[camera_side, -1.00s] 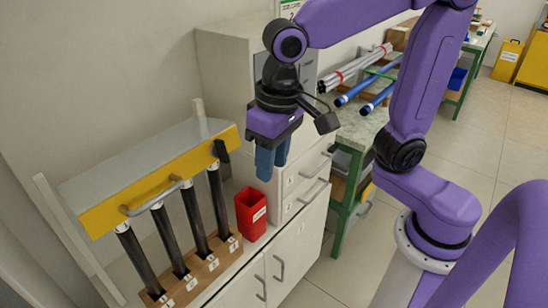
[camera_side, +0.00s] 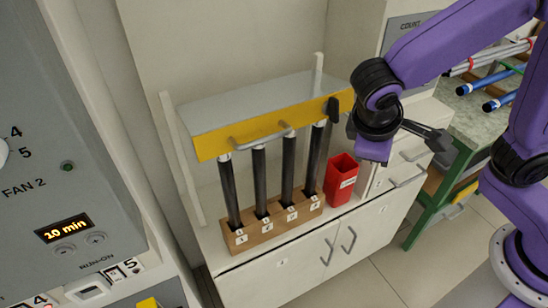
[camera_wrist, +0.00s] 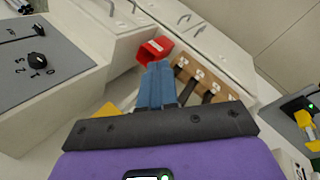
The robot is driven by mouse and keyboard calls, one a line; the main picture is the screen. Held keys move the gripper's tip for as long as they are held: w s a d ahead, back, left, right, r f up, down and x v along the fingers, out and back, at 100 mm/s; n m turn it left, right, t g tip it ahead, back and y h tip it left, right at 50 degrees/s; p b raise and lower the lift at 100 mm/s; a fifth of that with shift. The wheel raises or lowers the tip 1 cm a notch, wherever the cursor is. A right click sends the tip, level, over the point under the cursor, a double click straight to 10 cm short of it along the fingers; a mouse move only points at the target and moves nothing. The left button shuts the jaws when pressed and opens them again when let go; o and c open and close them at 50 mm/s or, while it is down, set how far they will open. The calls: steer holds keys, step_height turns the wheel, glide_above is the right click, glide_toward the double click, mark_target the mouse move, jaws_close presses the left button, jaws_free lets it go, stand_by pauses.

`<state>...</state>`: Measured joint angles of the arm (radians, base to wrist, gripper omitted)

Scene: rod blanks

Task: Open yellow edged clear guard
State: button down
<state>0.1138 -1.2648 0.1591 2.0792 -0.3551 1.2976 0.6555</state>
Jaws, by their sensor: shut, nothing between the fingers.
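The clear guard (camera_side: 240,97) has a yellow front edge (camera_side: 225,142) with a grey bar handle (camera_side: 262,138). It lies over the tops of several dark rods (camera_side: 260,180), which stand in a labelled wooden block (camera_side: 277,225). My gripper (camera_side: 372,150) is right of the guard in the side view, apart from the handle; its fingers do not show there. In the wrist view my gripper (camera_wrist: 157,68) has its blue fingers together and empty. They point toward the red bin, with the wooden block (camera_wrist: 205,75) to their right. The handle is not visible there.
A red bin (camera_side: 342,181) stands right of the block, on a white cabinet (camera_side: 290,265). A dark upright piece (camera_side: 333,110) is at the guard's right end. A grey control panel (camera_side: 55,150) fills the left side. The wall is behind the guard.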

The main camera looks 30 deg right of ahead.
steer(key=s+a+f+n+t+y, duration=0.2)
steer(key=a+f+n+t+y, duration=0.15)
steer(key=a+n+t, duration=0.85)
steer(key=s+a+f+n+t+y, duration=0.15)
steer(key=a+f+n+t, duration=0.5)
steer(key=n, duration=0.95)
steer(key=w+d+r+t, duration=0.1)
steer(key=w+r, duration=0.7)
steer(key=w, duration=0.3)
steer(key=shift+w+r+t, duration=0.2)
steer(key=shift+r+t, duration=0.05)
steer(key=shift+t, duration=0.1)
